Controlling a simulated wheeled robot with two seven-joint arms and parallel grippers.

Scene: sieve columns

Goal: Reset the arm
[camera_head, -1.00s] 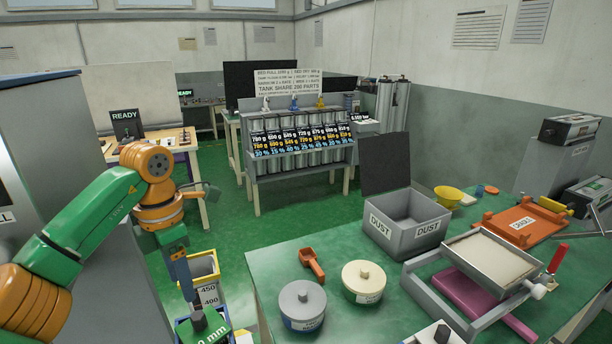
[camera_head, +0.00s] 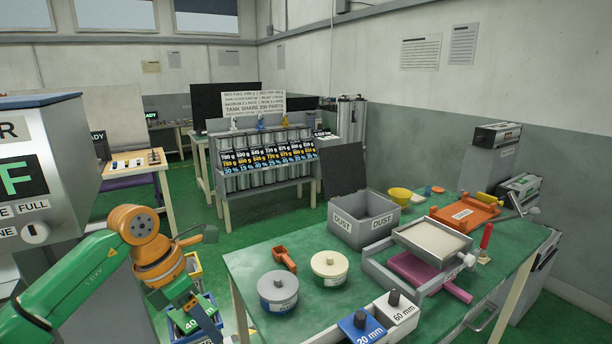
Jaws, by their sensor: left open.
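My left arm (camera_head: 75,288), green with orange joints, comes in from the left. Its left gripper (camera_head: 209,282) is open, with one grey finger higher and the other lower. No held object shows between the fingers. It is over the floor gap left of the green table, in front of a blue-rimmed bin (camera_head: 178,325) and a yellow-rimmed bin, which it partly hides. My right gripper is not in view.
The green table (camera_head: 318,300) holds two lidded tubs (camera_head: 329,267), an orange scoop (camera_head: 285,258), a DUST box (camera_head: 362,222), a sieve tray (camera_head: 432,240) and blue and white blocks (camera_head: 362,329). A grey cabinet (camera_head: 45,175) stands at left.

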